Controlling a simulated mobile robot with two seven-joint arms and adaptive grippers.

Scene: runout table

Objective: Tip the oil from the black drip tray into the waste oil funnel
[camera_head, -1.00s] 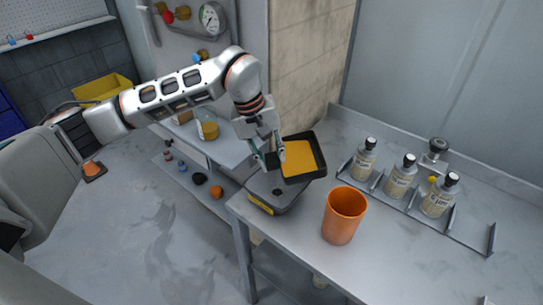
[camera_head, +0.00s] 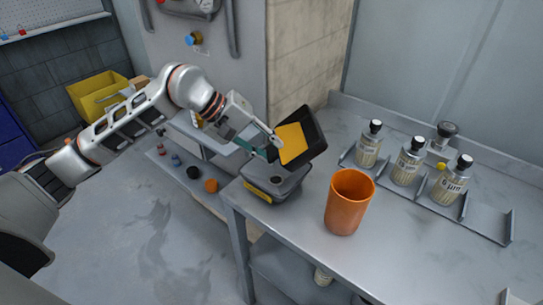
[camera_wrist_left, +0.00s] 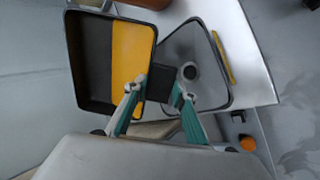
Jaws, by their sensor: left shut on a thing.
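My left gripper (camera_head: 272,148) is shut on the handle of the black drip tray (camera_head: 313,132) and holds it in the air. The tray is steeply tilted, with its lower side toward the gripper. The yellow-orange oil (camera_head: 291,146) is pooled along that side. In the left wrist view the tray (camera_wrist_left: 90,62) shows a bare dark half and an oil-covered half (camera_wrist_left: 130,62). The grey waste oil container (camera_head: 284,188) stands below, on the table corner. Its round funnel opening (camera_wrist_left: 189,72) shows beside the handle in the left wrist view. My right gripper is out of view.
An orange cup (camera_head: 349,202) stands on the metal table (camera_head: 400,250), right of the container. Several labelled bottles (camera_head: 409,160) stand in a rack at the back right. A concrete wall (camera_head: 300,50) rises behind the tray. The front table area is clear.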

